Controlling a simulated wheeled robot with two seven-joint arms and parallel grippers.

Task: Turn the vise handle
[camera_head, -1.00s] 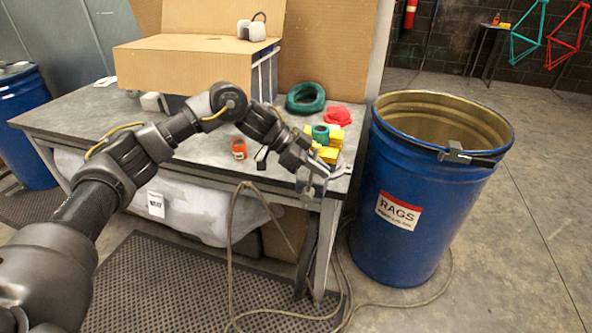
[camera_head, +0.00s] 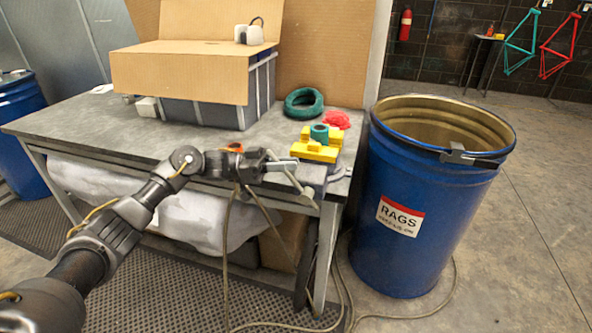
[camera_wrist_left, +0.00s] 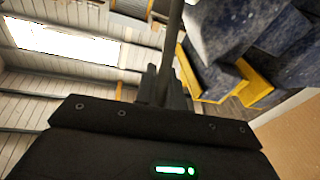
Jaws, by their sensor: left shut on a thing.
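The vise (camera_head: 316,172) is a blue-grey body at the front right corner of the workbench, with yellow blocks (camera_head: 316,151) and a teal ring (camera_head: 319,132) at its top. Its thin grey handle (camera_head: 299,190) slants down to the right in front of the vise. My left gripper (camera_head: 282,166) is shut on the handle, just left of the vise body. In the left wrist view the handle (camera_wrist_left: 175,40) runs as a dark bar down between the fingers (camera_wrist_left: 160,85), beside the blue-grey vise (camera_wrist_left: 222,35). The right gripper is not in view.
The grey workbench (camera_head: 110,128) carries a cardboard-covered bin (camera_head: 190,75), a green coil (camera_head: 303,102), a red item (camera_head: 335,119) and an orange jar (camera_head: 236,147) partly behind my arm. A blue rags drum (camera_head: 415,245) stands close right. A hose (camera_head: 226,255) hangs in front.

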